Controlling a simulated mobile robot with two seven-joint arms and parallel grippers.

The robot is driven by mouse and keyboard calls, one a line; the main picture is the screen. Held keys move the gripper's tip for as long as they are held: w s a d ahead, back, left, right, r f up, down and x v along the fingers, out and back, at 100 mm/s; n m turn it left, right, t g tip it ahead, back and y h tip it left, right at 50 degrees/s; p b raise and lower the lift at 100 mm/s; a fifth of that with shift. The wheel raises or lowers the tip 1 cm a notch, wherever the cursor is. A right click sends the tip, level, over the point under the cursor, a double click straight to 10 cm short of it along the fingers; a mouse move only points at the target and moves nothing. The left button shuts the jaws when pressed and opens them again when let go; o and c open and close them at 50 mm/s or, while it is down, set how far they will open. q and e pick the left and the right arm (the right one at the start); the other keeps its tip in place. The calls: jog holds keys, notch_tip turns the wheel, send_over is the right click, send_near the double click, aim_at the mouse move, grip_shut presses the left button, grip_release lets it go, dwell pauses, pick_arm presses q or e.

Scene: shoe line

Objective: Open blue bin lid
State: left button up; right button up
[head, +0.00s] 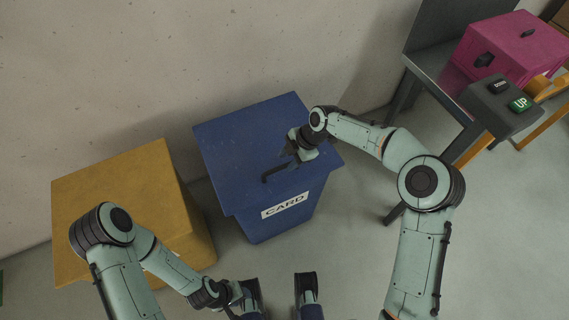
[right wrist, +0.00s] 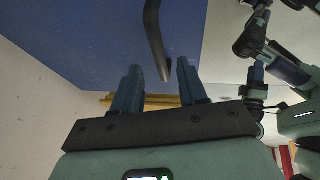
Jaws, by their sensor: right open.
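The blue bin (head: 262,222) stands against the wall, with a white CARD label on its front. Its blue lid (head: 245,130) lies shut on top and also fills the upper left of the right wrist view (right wrist: 75,40). A dark bar handle (head: 272,174) is on the lid near its front. My right gripper (head: 292,156) is at the handle, hiding part of it. In the right wrist view, its two fingers (right wrist: 158,75) are apart, and the handle (right wrist: 154,35) reaches toward the gap between them. Contact is unclear. My left gripper (head: 238,294) is low, in front of the bin; its jaws are unclear.
A yellow box-shaped bin (head: 120,185) stands close to the left of the blue bin. At the right, a dark grey table (head: 432,75) bears a magenta box (head: 505,55), near a grey control box with a green UP button (head: 520,104). Floor between bin and table is clear.

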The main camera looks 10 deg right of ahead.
aim_at(282, 167)
pick_arm(q)
jog(key=shift+f, duration=0.2)
pick_arm(e)
jog(key=shift+x, duration=1.6)
grip_shut()
pick_arm(q)
jog(key=w+r+p, duration=0.2)
jog(key=r+p, duration=0.6)
jog(key=r, duration=0.1)
jog(key=w+r+p, duration=0.2)
jog(key=r+p, duration=0.7)
pick_arm(e)
jog(key=w+a+r, duration=0.1)
jog(key=w+r, duration=0.4)
jog(key=r, duration=0.4)
jog(key=w+a+r, duration=0.2)
jog(key=w+r, duration=0.3)
jog(key=r, duration=0.4)
pick_arm(q)
jog(key=shift+d, duration=0.1)
